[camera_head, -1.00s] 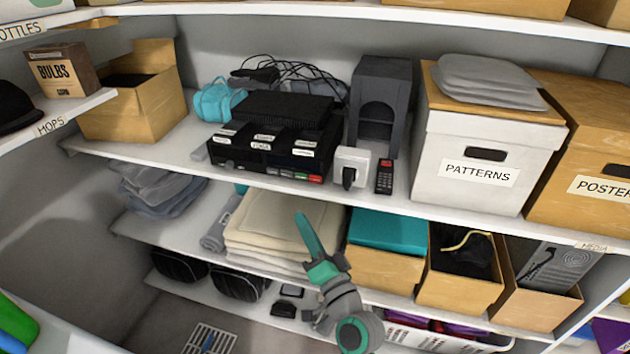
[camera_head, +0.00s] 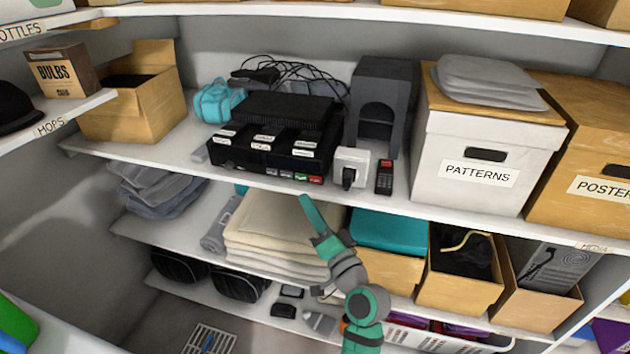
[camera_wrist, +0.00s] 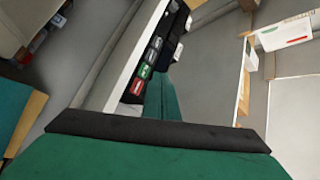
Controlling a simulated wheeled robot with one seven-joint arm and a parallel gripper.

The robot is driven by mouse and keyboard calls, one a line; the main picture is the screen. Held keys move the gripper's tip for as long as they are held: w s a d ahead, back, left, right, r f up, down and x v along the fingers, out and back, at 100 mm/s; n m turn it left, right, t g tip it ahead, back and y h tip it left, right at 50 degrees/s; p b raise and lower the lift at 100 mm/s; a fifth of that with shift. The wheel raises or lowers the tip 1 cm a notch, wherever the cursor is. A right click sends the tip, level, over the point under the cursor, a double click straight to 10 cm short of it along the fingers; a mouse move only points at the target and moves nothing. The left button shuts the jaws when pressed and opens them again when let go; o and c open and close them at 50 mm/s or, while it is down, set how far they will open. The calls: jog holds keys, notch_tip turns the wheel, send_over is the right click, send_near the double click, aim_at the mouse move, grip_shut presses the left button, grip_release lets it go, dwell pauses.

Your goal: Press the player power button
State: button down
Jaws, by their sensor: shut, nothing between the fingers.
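The black player (camera_head: 264,148) stands on the middle shelf, with white labels on its front. Its buttons sit at the lower right of its front: a green one (camera_head: 301,177) and a red one (camera_head: 317,180). In the wrist view the green button (camera_wrist: 144,71) and the red button (camera_wrist: 137,87) show close to my fingers. My gripper (camera_head: 307,200) is shut and empty, its teal fingers pointing up, just below and in front of the shelf edge under the buttons. In the wrist view the fingertips (camera_wrist: 158,84) overlap the area beside the buttons. I see no contact.
A white plug adapter (camera_head: 352,163) and a dark remote (camera_head: 384,177) stand right of the player. The shelf edge (camera_head: 400,206) runs between levels. Folded cream cloths (camera_head: 270,236) and a teal-lidded box (camera_head: 388,232) lie below.

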aim_at(315, 194)
jog(key=shift+w+d, duration=0.25)
jog(key=shift+w, duration=0.5)
jog(key=shift+w+d, duration=0.25)
jog(key=shift+w, duration=0.5)
jog(key=shift+w+d, duration=0.25)
jog(key=shift+w, duration=0.5)
dwell(0.3)
jog(key=shift+w, duration=0.35)
jog(key=shift+w+d, duration=0.25)
jog(key=shift+w, duration=0.15)
dwell(1.0)
jog(key=shift+s+a, duration=0.25)
jog(key=shift+s, duration=0.5)
jog(key=shift+s+a, duration=0.25)
jog(key=shift+s, duration=0.55)
jog(key=shift+s+a, duration=0.25)
jog(key=shift+s, duration=0.5)
jog(key=shift+s+a, duration=0.25)
jog(key=shift+s, duration=0.55)
